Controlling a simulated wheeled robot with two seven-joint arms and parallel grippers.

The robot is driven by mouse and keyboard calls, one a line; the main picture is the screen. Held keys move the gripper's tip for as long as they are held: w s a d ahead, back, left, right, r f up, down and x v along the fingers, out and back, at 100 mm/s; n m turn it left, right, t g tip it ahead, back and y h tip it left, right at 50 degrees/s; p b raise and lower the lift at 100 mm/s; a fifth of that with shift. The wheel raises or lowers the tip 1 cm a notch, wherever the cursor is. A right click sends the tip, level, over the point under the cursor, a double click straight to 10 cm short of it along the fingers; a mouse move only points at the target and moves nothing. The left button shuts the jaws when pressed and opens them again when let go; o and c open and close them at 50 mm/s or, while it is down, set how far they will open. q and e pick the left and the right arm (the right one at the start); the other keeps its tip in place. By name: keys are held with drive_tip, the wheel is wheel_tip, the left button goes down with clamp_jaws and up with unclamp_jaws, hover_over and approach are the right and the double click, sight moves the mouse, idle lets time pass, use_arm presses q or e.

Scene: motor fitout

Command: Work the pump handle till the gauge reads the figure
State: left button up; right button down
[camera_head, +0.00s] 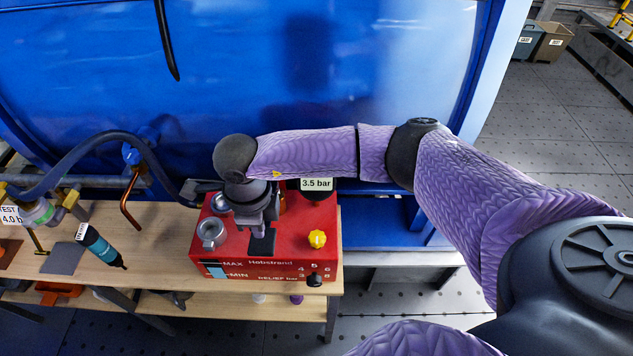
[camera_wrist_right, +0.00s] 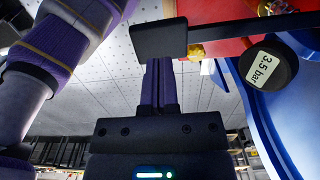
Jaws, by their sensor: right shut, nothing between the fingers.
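The red pump box (camera_head: 285,262) stands on the wooden bench, with MAX and MIN marks and a yellow knob (camera_head: 317,239) on its right. A round black part with a "3.5 bar" label (camera_head: 316,184) stands at its back right; the label also shows in the wrist view (camera_wrist_right: 263,66). No dial or needle is readable. My right gripper (camera_head: 262,226) points down over the box, shut and empty. Its fingertips (camera_wrist_right: 160,64) are close to a black pad on a dark bar (camera_wrist_right: 160,38), seemingly the pump handle; contact is unclear. My left gripper is out of view.
A large blue housing (camera_head: 380,60) rises behind the bench. The floor right of the bench is open.

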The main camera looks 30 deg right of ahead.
use_arm(q)
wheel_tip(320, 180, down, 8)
drive_tip(key=b, duration=0.8)
use_arm(e)
wheel_tip(320, 180, down, 9)
wheel_tip(320, 180, up, 9)
drive_tip(key=p, duration=0.8)
drive_tip(key=shift+r, duration=0.2)
drive_tip(key=shift+f, duration=0.2)
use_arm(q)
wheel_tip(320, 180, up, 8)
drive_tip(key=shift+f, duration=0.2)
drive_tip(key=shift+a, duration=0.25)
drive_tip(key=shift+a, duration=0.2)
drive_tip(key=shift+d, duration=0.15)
